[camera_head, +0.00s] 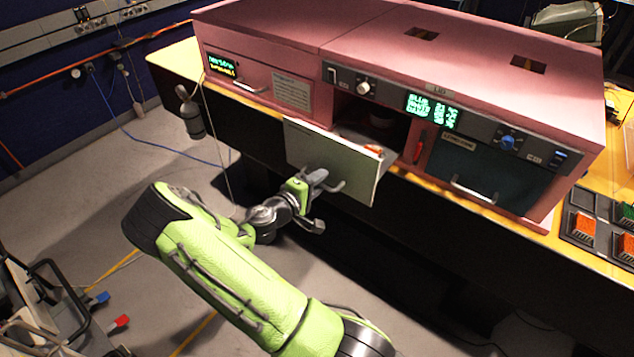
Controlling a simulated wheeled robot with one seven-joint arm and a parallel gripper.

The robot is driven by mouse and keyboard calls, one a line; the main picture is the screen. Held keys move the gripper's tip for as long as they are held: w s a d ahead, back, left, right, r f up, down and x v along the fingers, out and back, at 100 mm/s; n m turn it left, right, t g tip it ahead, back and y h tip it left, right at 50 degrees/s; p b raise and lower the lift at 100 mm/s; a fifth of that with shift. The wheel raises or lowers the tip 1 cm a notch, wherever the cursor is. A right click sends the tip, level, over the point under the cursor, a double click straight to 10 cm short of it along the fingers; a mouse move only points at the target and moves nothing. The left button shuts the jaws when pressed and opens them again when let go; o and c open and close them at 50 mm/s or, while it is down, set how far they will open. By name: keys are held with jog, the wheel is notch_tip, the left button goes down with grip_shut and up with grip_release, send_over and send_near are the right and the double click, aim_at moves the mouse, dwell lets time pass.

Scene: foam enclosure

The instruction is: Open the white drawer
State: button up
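The white drawer (300,148) is in the middle of the pink cabinet and stands pulled out from it. Its pale front panel leans out over the table edge, with a dark opening behind it. A curved metal handle (338,187) is on the lower part of the front. My gripper (319,201) is in front of the drawer, at the handle's left end. Its fingers are spread, one beside the handle and one lower down. I cannot tell whether a finger touches the handle. A small orange-red item (374,149) shows just behind the panel's top edge.
The pink cabinet (270,25) stands on a yellow table (180,57). A dark door with a handle (473,190) is to the right, and a closed pink front (250,75) is to the left. A grey cylinder (189,112) hangs at the table edge. Grey floor is open at left.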

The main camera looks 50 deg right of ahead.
jog(key=v, duration=1.5)
jog(key=shift+a, duration=0.35)
jog(key=shift+r, duration=0.1)
jog(key=s+a+r+m+t+y, duration=0.1)
jog(key=s+a+r+t+y, duration=0.3)
jog(key=s+a+r+y, duration=1)
jog(key=shift+s+a+r+y, duration=0.3)
jog(key=shift+s+a+y, duration=0.15)
jog(key=shift+y, duration=0.35)
